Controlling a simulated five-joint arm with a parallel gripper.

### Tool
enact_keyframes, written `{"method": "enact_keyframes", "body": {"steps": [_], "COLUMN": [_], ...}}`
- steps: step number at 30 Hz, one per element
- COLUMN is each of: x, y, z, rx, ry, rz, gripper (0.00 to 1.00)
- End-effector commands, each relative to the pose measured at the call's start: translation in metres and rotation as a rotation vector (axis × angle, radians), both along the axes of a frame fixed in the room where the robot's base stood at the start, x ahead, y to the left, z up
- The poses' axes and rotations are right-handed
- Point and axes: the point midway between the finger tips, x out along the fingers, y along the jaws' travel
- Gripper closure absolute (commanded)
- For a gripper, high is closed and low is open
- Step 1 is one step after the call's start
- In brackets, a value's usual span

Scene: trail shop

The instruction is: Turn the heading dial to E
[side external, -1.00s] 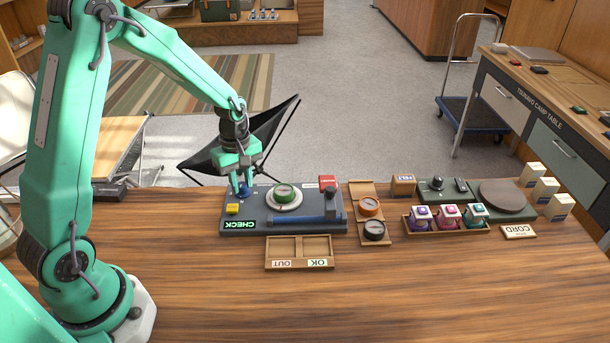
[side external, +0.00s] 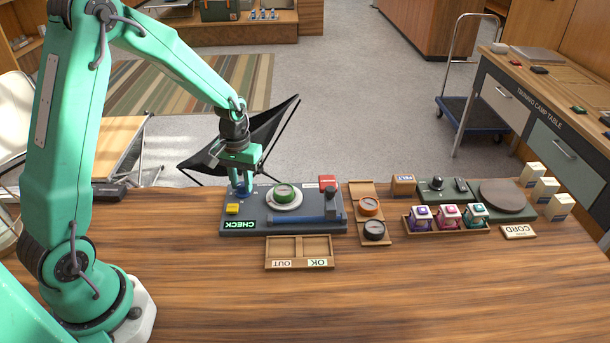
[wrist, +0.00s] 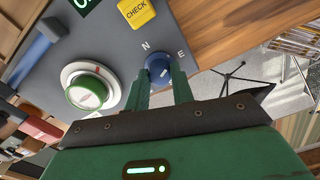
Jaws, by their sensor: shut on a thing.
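The heading dial is a small blue knob (wrist: 158,68) with a white pointer mark, on the grey check board (side external: 230,224). In the wrist view the letters N and E are printed beside it, N on the left and E on the right. The pointer appears to lie nearer N, but it is small and I cannot tell exactly. My gripper (wrist: 160,84) is shut on the blue dial, one green finger on each side. In the side view my gripper (side external: 242,188) reaches down over the board's far left corner and mostly hides the dial.
On the same board are a yellow CHECK button (wrist: 136,12), a green compass on a white ring (side external: 285,195) and a blue bar (side external: 296,220). An OUT/OK tray (side external: 300,239) lies in front. Two compasses sit in a wooden holder (side external: 375,243). The front tabletop is clear.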

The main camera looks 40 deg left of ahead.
Motion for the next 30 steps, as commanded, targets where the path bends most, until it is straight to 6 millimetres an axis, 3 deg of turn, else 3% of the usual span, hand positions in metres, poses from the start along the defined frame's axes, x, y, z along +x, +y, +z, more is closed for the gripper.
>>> {"method": "enact_keyframes", "body": {"steps": [15,30], "x": [0.0003,0.0005], "y": [0.0003,0.0002], "z": [0.0011,0.0012], "rx": [0.0,0.0], "ry": [-0.001,-0.001], "rz": [-0.388,-0.454], "gripper": [0.99,0.99]}}
